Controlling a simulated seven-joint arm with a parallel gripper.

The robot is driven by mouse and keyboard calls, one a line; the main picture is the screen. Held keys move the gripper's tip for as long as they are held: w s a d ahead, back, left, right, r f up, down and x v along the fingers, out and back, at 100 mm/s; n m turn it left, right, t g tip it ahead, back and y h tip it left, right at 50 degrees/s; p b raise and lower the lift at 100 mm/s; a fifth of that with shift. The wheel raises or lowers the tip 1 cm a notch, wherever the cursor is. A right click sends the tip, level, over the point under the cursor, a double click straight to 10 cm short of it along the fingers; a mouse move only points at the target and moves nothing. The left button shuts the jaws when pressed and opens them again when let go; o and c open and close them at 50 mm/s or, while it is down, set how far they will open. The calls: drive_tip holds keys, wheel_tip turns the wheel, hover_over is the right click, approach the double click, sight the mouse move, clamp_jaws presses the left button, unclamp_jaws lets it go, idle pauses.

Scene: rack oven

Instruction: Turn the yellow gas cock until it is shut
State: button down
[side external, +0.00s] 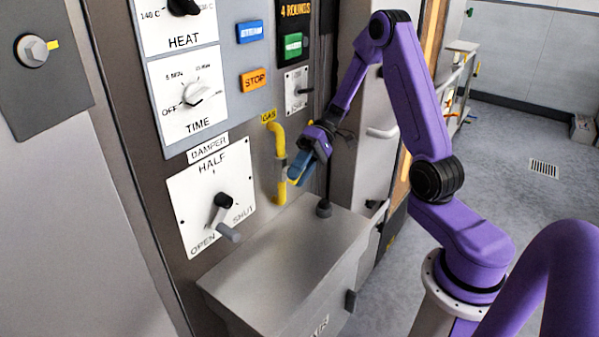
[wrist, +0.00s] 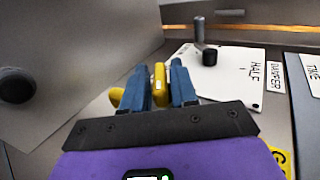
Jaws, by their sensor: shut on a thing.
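The yellow gas pipe (side external: 280,140) runs down the grey oven front under a yellow GAS label (side external: 268,116). My gripper (side external: 294,176) is at the lower part of this pipe, with its blue fingers pointing at the panel. In the wrist view my gripper (wrist: 161,88) has its two blue fingers either side of the yellow gas cock (wrist: 160,76), shut on it. Another piece of yellow pipe (wrist: 116,97) shows left of the fingers. In the side view the fingers hide most of the cock, so its angle is hard to tell.
The damper plate (side external: 190,215) with its lever (side external: 227,232) is to the left. A grey box (side external: 285,255) with a dark knob (side external: 323,208) juts out below my gripper. The STOP button (side external: 253,80) and time dial (side external: 195,93) are above left. Open floor lies right.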

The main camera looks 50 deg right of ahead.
drive_tip(key=shift+w+y, duration=0.2)
drive_tip(key=shift+y, duration=0.1)
idle(0.4)
drive_tip(key=c, duration=1.1)
unclamp_jaws()
drive_tip(key=shift+s, duration=0.1)
drive_tip(key=shift+d+r, duration=0.25)
drive_tip(key=shift+d, duration=0.25)
drive_tip(key=shift+d+r, duration=0.3)
drive_tip(key=shift+r, duration=1.05)
drive_tip(key=shift+d+r, duration=0.25)
drive_tip(key=shift+r, duration=1.05)
drive_tip(key=shift+d+r, duration=0.3)
drive_tip(key=shift+r, duration=1.05)
